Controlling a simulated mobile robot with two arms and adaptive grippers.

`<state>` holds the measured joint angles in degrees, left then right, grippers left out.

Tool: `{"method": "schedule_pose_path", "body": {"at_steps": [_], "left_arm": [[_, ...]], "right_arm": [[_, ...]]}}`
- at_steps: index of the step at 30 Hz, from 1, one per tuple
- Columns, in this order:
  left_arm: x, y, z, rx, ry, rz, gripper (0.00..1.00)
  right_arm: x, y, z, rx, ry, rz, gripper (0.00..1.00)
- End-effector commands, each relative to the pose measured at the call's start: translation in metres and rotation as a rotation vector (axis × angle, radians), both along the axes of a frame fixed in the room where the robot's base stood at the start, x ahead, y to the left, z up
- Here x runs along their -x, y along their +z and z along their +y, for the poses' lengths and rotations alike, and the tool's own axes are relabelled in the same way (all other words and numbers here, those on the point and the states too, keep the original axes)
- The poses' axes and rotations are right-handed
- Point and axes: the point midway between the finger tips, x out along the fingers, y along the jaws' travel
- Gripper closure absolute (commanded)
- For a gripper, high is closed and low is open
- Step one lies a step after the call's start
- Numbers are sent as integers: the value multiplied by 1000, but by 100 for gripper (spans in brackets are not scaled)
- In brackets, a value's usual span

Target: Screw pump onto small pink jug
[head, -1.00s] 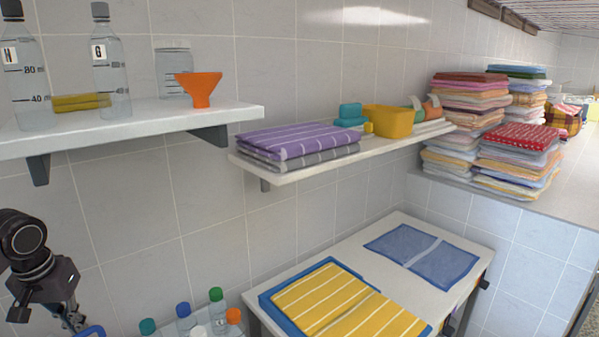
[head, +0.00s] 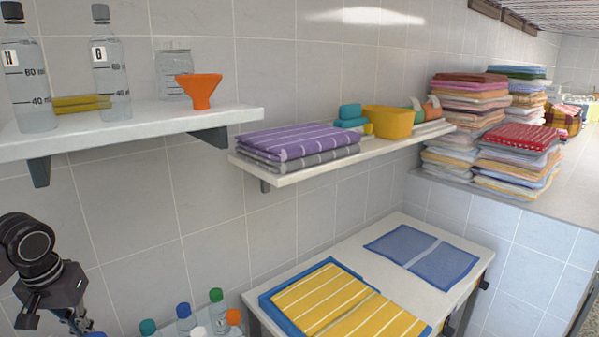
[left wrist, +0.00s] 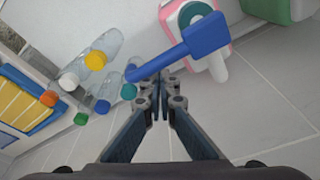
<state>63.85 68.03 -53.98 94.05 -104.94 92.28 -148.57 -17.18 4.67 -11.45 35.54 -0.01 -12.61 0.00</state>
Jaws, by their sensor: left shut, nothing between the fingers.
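In the left wrist view a small pink and white jug (left wrist: 172,24) stands at the top. A blue pump (left wrist: 205,34) with a long spout lies across the view in front of it, and a teal ring shows at its upper end. I cannot tell whether the pump is seated on the jug. My left gripper (left wrist: 160,82) is shut and empty, its tips close to the spout. In the head view my left gripper (head: 75,325) is at the lower left, its tips cut off by the bottom edge. My right gripper is in neither view.
A green container (left wrist: 265,10) is at the upper right. Above, a white shelf (head: 150,122) holds bottles and an orange funnel (head: 199,90). A table (head: 380,275) holds folded towels.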

Motion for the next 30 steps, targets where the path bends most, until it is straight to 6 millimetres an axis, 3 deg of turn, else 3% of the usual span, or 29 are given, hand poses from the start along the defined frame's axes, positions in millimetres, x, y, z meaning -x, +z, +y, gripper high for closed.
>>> {"method": "schedule_pose_path", "body": {"at_steps": [30], "left_arm": [[9, 0, -12, 0, -1, 0, 100]], "right_arm": [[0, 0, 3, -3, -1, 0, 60]]}}
